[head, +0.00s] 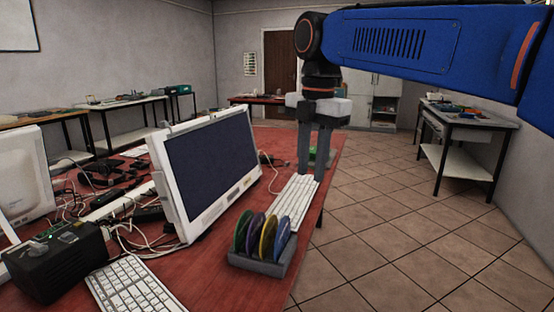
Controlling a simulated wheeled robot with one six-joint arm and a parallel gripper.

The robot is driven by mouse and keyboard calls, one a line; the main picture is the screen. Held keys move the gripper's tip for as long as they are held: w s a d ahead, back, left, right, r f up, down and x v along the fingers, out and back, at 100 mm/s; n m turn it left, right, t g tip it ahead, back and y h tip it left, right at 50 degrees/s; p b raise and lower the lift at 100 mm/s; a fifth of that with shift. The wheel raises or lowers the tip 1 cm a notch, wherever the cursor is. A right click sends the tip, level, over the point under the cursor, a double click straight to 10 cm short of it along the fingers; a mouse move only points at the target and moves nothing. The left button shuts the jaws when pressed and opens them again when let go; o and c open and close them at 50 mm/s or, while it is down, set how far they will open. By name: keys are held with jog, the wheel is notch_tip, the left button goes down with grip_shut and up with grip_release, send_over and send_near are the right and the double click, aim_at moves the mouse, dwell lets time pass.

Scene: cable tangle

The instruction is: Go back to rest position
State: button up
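My gripper (313,172) hangs from my blue arm with its fingers pointing down, over or beside the right edge of the red table (220,270). Its two dark fingers stand a little apart with a narrow gap between them, and I see nothing held there. A white keyboard (292,203) lies just in front of the fingertips in the picture. A small green item (330,153) shows behind the fingers and is partly hidden by them. I cannot tell how high the fingertips are above the table.
The tiled floor (390,240) to the right is clear up to a side bench (465,125).

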jog(key=s+d+f+m+t, duration=0.2)
jog(key=s+d+f+m, duration=0.7)
jog(key=f+m, duration=0.4)
jog(key=s+d+f+m+t, duration=0.2)
jog(key=s+d+f+m, duration=0.8)
jog(key=d+f+m, duration=0.2)
jog(key=shift+f+m, duration=0.65)
jog(key=shift+m, duration=0.35)
jog(key=shift+s, duration=0.15)
